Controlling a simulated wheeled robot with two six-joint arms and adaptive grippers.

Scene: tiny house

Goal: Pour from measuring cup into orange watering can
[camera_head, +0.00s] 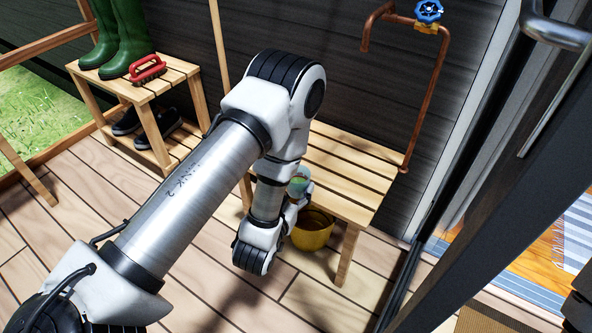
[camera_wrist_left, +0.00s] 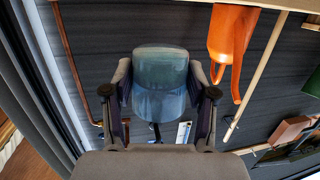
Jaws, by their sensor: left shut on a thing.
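My left gripper (camera_wrist_left: 160,92) is shut on a translucent bluish measuring cup (camera_wrist_left: 160,70), which sits between its two fingers. In the head view the cup (camera_head: 299,184) shows only in part beside my left wrist, in front of the slatted bench. Whether it holds anything I cannot tell. The orange watering can (camera_wrist_left: 230,38) shows upside down at the upper right of the left wrist view, apart from the cup. In the head view I cannot see the can; my left arm covers part of the bench.
A copper pipe (camera_head: 433,95) with a blue valve (camera_head: 429,11) rises at the right. Green boots (camera_head: 127,38) and a red brush (camera_head: 147,69) are on a rack.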

